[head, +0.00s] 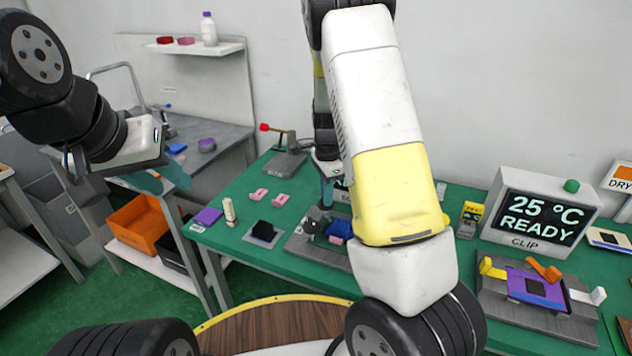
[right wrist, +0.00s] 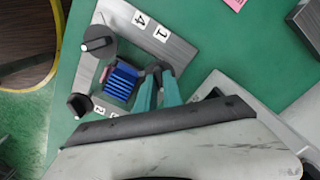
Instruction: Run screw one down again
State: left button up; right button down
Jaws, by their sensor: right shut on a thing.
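A grey plate (right wrist: 181,52) carries a blue finned block (right wrist: 122,82) and dark screw knobs. One knob (right wrist: 100,42) stands near the label 4, and another (right wrist: 79,105) near the label 2. My right gripper (right wrist: 157,72) is shut on a dark knob on the side nearest the label 1, beside the blue block. The fingers hide most of that knob. In the head view the blue block (head: 339,230) is partly behind my right arm, and my right gripper (head: 326,204) is over the plate. My left gripper (head: 168,184) seems open and empty, away to the left.
The green table also holds a small dark square on a grey pad (head: 262,233), pink pieces (head: 280,199) and a red-tipped lever fixture (head: 285,157). A display (head: 540,218) reads 25 °C READY, CLIP. A clamp fixture (head: 535,300) with a purple piece sits at right.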

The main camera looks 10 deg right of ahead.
jog(key=shift+w+r, duration=0.1)
jog(key=c, duration=1.5)
grip_release()
notch_tip(320, 180, up, 7)
jog(key=shift+r, duration=0.35)
